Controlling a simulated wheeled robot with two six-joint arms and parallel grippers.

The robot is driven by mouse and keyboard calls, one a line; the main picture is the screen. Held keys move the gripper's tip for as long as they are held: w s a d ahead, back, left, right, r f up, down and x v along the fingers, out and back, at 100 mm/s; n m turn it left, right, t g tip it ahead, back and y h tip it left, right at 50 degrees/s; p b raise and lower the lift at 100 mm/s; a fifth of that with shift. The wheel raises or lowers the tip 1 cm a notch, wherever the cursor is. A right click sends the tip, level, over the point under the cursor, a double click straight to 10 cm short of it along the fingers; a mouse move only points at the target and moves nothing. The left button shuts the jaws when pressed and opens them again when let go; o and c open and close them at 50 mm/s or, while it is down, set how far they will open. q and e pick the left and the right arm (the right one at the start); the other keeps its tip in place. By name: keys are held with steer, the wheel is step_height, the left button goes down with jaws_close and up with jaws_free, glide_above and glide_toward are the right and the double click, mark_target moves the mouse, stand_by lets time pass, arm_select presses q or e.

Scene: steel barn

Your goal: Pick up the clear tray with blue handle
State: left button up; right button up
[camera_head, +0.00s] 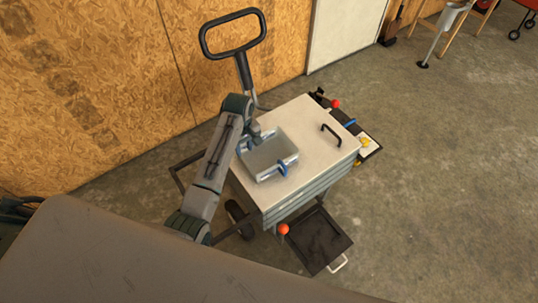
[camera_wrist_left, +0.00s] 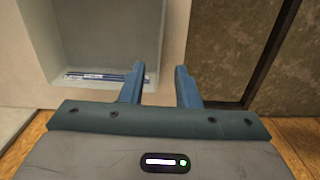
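The clear tray (camera_head: 268,158) sits on the white top of a cart, with blue handles at its left (camera_head: 243,146) and right (camera_head: 282,169) ends. My left gripper (camera_head: 257,136) is at the tray's far left rim. In the left wrist view the gripper (camera_wrist_left: 162,84) is open, its two blue fingers apart. The tray (camera_wrist_left: 110,35) fills the upper left there; one finger overlaps its inside and the other is beyond its wall. Whether the fingers touch the wall I cannot tell. A thin blue and white strip (camera_wrist_left: 103,77) shows in the tray. My right gripper is not in view.
The white cart top (camera_head: 315,120) has a black handle (camera_head: 331,134) to the right of the tray. A black shelf (camera_head: 318,240) juts from the cart's front. A wooden wall (camera_head: 100,80) stands behind. Open concrete floor (camera_head: 450,190) lies to the right.

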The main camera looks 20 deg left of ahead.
arm_select(q)
glide_above(248, 170)
steer(key=w+a, duration=0.1)
step_height(248, 170, down, 5)
steer(key=shift+r+p, duration=0.15)
steer(key=shift+p, duration=0.2)
steer(key=shift+s+d+f+p, duration=0.15)
steer(key=shift+f+p, duration=0.15)
steer(key=shift+f, duration=0.3)
steer(key=f, duration=0.1)
steer(key=f+p, duration=0.1)
steer(key=f, duration=0.1)
steer(key=shift+s+d+f, duration=0.15)
steer(key=shift+d+f, duration=0.05)
steer(key=shift+f, duration=0.55)
steer(key=c, duration=0.6)
jaws_close()
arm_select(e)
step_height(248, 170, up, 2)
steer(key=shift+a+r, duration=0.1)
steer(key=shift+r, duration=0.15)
